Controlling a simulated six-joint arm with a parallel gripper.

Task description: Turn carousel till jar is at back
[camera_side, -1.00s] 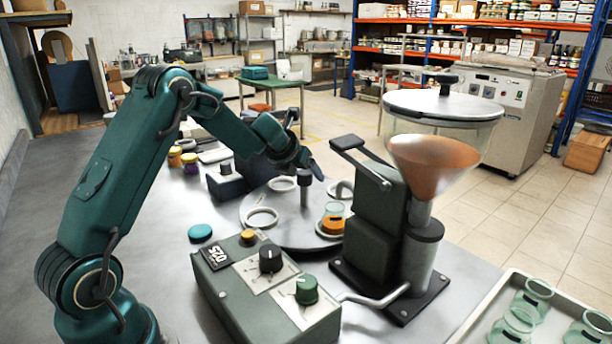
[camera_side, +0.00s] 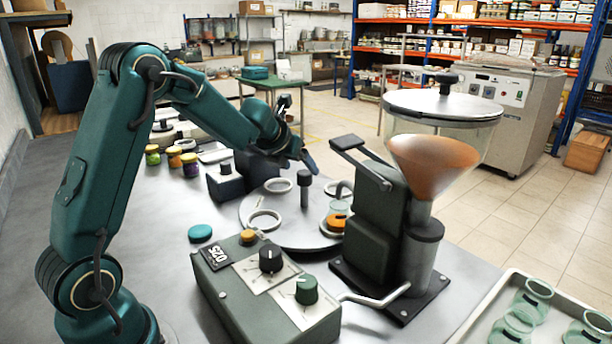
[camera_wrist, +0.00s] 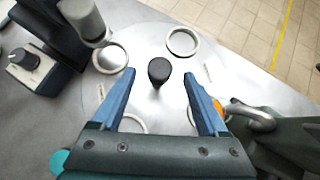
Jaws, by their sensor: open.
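The carousel (camera_side: 290,233) is a round grey metal disc with several ring seats and a dark upright knob (camera_side: 304,190) at its middle. The jar (camera_side: 337,217), glass with orange contents, sits in a ring on the carousel's right side, beside the filler. My gripper (camera_side: 309,163) hangs above the carousel, near the knob. In the wrist view my gripper (camera_wrist: 160,84) is open with its blue fingers apart, and the knob (camera_wrist: 159,70) shows between and beyond them. Only a sliver of orange (camera_wrist: 220,108) shows by the right finger.
The filler with its hopper (camera_side: 432,160) stands right of the carousel. A control box (camera_side: 270,290) is in front. A dark block device (camera_side: 228,184) stands left. Small lidded jars (camera_side: 172,157) are behind it, and a teal lid (camera_side: 200,233) lies front left. A tray (camera_side: 480,318) holds empty jars.

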